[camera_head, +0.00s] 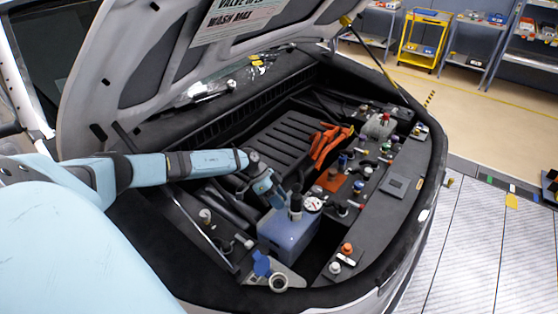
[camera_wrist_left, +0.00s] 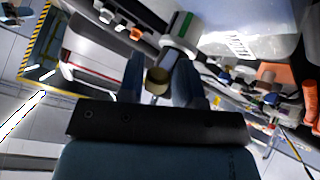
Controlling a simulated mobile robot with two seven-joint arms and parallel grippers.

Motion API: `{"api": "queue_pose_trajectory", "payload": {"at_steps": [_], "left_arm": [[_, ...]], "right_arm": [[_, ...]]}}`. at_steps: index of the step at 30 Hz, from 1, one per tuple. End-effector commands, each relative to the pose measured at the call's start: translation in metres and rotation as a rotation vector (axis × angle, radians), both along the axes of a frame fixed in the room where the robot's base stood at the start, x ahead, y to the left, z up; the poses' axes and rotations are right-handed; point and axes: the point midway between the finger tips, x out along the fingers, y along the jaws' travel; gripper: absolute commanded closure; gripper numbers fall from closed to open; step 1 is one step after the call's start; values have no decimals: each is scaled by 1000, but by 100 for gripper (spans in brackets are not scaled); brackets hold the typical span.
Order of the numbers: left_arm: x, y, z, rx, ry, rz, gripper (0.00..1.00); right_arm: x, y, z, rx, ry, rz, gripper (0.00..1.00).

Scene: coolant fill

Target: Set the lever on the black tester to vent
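The tester stands on the blue-grey coolant tank (camera_head: 288,232) in the head view. It has a black upright body (camera_head: 295,207) and a round white-faced gauge (camera_head: 313,204) on its right. The lever and its setting cannot be made out. My left gripper (camera_head: 277,197) is just left of the black body, its fingers pointing down toward it. In the left wrist view, the fingers of my left gripper (camera_wrist_left: 160,80) are apart. A short tan-ended cylinder (camera_wrist_left: 158,82) shows between them, below a grey part with a green band (camera_wrist_left: 180,28). My right gripper is not in view.
A blue cap (camera_head: 262,265) and an open metal-rimmed neck (camera_head: 278,283) are in front of the tank. The raised hood (camera_head: 150,70) hangs over the back left.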

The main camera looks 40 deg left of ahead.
Motion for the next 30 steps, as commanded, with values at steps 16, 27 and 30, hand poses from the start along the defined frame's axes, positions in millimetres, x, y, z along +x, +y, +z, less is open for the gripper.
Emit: {"api": "queue_pose_trajectory", "payload": {"at_steps": [16, 27, 30], "left_arm": [[-2, 12, 11, 0, -2, 1, 48], [-14, 69, 69, 2, -3, 2, 48], [-17, 80, 82, 2, -1, 0, 48]], "right_arm": [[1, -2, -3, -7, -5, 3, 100], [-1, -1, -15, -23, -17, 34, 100], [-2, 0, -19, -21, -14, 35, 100]]}}
